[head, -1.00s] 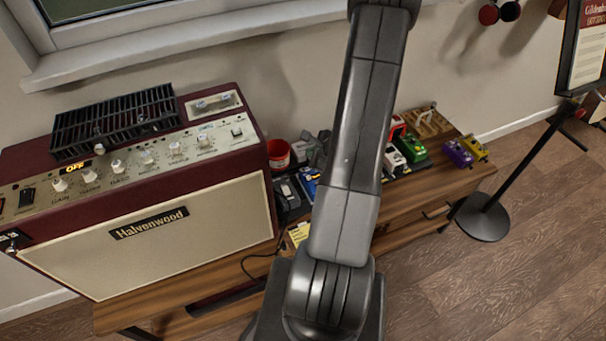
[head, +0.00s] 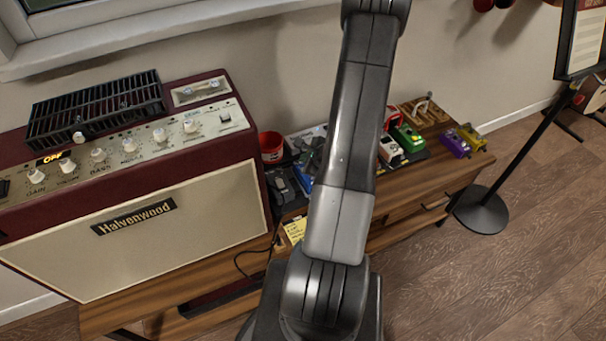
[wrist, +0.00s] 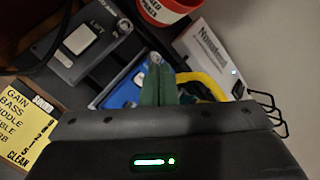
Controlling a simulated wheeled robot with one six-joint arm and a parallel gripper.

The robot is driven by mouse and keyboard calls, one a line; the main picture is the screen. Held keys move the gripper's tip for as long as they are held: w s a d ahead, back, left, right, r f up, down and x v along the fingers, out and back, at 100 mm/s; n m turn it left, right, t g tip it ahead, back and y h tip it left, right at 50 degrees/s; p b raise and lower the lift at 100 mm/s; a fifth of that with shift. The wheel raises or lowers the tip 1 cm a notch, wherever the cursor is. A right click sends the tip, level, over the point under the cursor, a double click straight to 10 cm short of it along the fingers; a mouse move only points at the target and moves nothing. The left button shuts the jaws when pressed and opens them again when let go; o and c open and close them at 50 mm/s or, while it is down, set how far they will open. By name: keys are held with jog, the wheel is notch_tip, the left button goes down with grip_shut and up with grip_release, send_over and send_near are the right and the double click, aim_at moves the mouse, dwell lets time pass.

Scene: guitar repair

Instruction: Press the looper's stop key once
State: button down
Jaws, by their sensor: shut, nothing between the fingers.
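My gripper (wrist: 158,68) is shut and empty in the wrist view, its two greenish fingers side by side. The fingers are in front of a blue pedal (wrist: 121,92) and hide part of it; I cannot tell whether they touch it. A grey pedal (wrist: 88,45) with a pale footswitch lies to the left. I cannot tell which pedal is the looper, and no stop key can be made out. Dark grey pedals (head: 281,187) show left of the arm.
A red cup (wrist: 166,8) and a white box (wrist: 207,50) stand beyond the fingers. A yellow note (wrist: 28,127) lies at left. In the head view, the maroon amplifier (head: 190,250) fills the left of the wooden bench (head: 440,180). A music stand (head: 481,210) is at right.

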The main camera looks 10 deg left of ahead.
jog(key=shift+f+b, duration=0.8)
jog(key=shift+f, duration=0.2)
jog(key=shift+f, duration=0.15)
dwell(1.3)
jog(key=shift+f+b, duration=0.3)
jog(key=shift+b, duration=0.45)
jog(key=shift+f+b, duration=0.35)
jog(key=shift+b, duration=0.25)
jog(key=shift+r, duration=0.15)
dwell(0.5)
jog(key=shift+r+p, duration=0.45)
jog(key=shift+r, duration=0.25)
notch_tip(320, 180, up, 5)
jog(key=p, duration=0.3)
